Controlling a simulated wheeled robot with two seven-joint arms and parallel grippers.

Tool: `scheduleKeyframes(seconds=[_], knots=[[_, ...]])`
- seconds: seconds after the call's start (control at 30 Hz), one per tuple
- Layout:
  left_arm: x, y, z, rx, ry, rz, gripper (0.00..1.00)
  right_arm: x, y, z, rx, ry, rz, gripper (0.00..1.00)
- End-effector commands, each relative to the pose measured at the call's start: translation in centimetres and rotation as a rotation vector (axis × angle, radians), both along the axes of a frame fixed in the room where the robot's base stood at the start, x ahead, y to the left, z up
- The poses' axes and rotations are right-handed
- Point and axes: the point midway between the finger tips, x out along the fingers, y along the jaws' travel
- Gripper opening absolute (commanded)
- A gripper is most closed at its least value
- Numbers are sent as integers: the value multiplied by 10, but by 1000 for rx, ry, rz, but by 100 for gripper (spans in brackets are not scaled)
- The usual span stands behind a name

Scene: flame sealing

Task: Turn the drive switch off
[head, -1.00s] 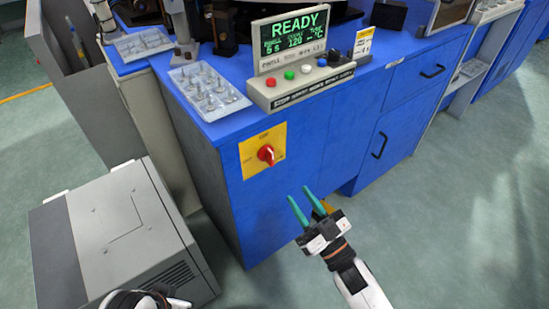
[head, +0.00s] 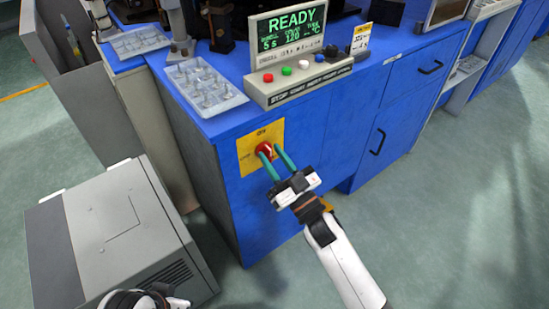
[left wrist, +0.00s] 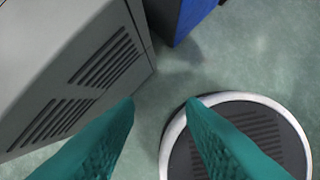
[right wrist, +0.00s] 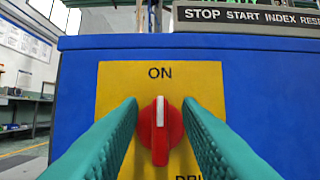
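The drive switch is a red rotary knob (right wrist: 160,131) on a yellow plate (right wrist: 112,82) on the front of the blue cabinet. In the right wrist view the knob's handle stands upright, pointing at the word ON. My right gripper (head: 272,162) is open, with its two teal fingers on either side of the knob. The right wrist view shows gaps between the knob and both fingers. My left gripper (left wrist: 160,102) is open and empty above the floor, beside a grey box; its fingers are outside the head view.
The blue cabinet (head: 330,130) carries a control box (head: 297,80) with buttons and a READY display (head: 290,30). A clear tray (head: 205,87) sits on its top. A grey vented box (head: 115,235) stands on the floor at left. The floor at right is clear.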

Motion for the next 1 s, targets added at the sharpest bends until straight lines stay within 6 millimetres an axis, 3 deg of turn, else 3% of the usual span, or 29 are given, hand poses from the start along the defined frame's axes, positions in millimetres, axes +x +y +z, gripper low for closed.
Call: scheduleKeyframes(seconds=[0.03, 0.2, 0.57, 0.83, 1.0], knots=[[0, 0, 0, 0, 0, 0, 36, 0, 0, 0, 0, 0, 0, 23], [0, 0, 0, 0, 0, 0, 36, 0, 0, 0, 0, 0, 0, 0], [0, 0, 3, 0, 0, 0, 36, 0, 0, 0, -36, -24, -1, 0], [0, 0, 11, 0, -2, 0, 36, -1, 0, 1, -174, -124, 0, 0], [9, -2, -20, 1, 19, -1, 36, -1, 0, 1, -300, -216, 1, 0]])
